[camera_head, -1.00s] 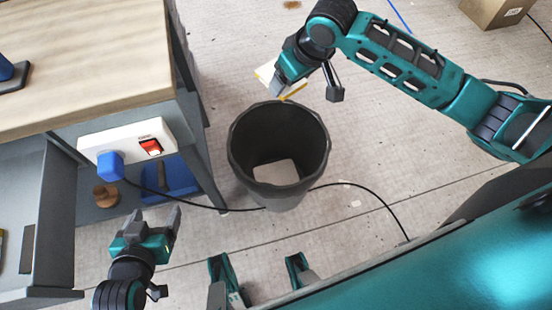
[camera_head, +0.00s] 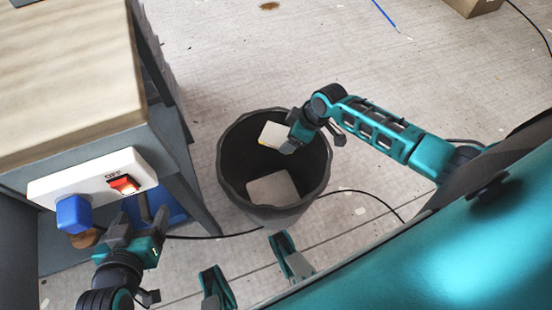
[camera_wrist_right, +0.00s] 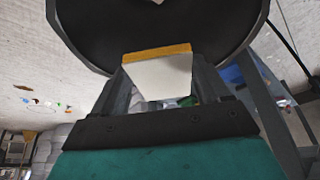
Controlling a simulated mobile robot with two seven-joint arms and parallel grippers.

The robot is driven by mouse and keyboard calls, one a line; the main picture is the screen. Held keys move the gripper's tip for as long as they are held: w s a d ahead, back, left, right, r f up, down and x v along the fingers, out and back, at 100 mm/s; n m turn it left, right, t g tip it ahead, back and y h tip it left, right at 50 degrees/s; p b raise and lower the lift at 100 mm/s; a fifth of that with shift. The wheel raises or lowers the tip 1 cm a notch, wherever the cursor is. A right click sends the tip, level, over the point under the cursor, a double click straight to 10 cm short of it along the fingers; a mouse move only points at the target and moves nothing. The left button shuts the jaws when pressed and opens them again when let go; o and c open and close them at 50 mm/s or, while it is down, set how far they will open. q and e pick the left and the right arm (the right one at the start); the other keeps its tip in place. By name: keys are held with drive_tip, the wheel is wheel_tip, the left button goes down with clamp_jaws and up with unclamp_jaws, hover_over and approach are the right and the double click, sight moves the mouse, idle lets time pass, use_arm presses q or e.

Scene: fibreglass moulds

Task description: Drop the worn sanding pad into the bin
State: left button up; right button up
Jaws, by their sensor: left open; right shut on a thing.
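The worn sanding pad (camera_head: 275,135), a pale block with a yellow edge, is held by my right gripper (camera_head: 290,141) over the mouth of the bin. The pad also shows in the right wrist view (camera_wrist_right: 158,75), clasped between the fingers, with the bin's dark inside (camera_wrist_right: 150,22) beyond it. The dark grey bin (camera_head: 233,185) stands upright on the floor, with a pale flat piece (camera_head: 272,188) lying at its bottom. My left gripper (camera_head: 136,228) is open and empty beside the bench, left of the bin.
A wooden-topped bench (camera_head: 70,75) stands at the left, with a white power strip (camera_head: 95,178), lit red switch (camera_head: 124,185) and blue plug (camera_head: 74,213). A black cable (camera_head: 220,236) runs along the floor past the bin. A cardboard box (camera_head: 470,6) sits at the far right.

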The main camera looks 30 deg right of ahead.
wheel_tip(320, 180, down, 4)
drive_tip(key=b, duration=0.4)
drive_tip(key=shift+f, duration=0.2)
drive_tip(key=shift+r, duration=0.1)
drive_tip(key=o, duration=1)
use_arm(q)
drive_tip(key=f, duration=0.4)
drive_tip(key=shift+w+a, duration=0.15)
drive_tip(key=shift+w, duration=0.2)
drive_tip(key=r+p, duration=0.1)
drive_tip(key=p, duration=0.1)
drive_tip(key=r+p, duration=0.1)
drive_tip(key=r, duration=0.1)
drive_tip(key=r+p, duration=0.1)
drive_tip(key=p, duration=0.1)
drive_tip(key=shift+s+a+r+p, duration=0.25)
drive_tip(key=shift+a+p, duration=0.05)
drive_tip(key=shift+p, duration=0.05)
use_arm(e)
drive_tip(key=v, duration=1.3)
use_arm(q)
drive_tip(key=shift+d, duration=0.1)
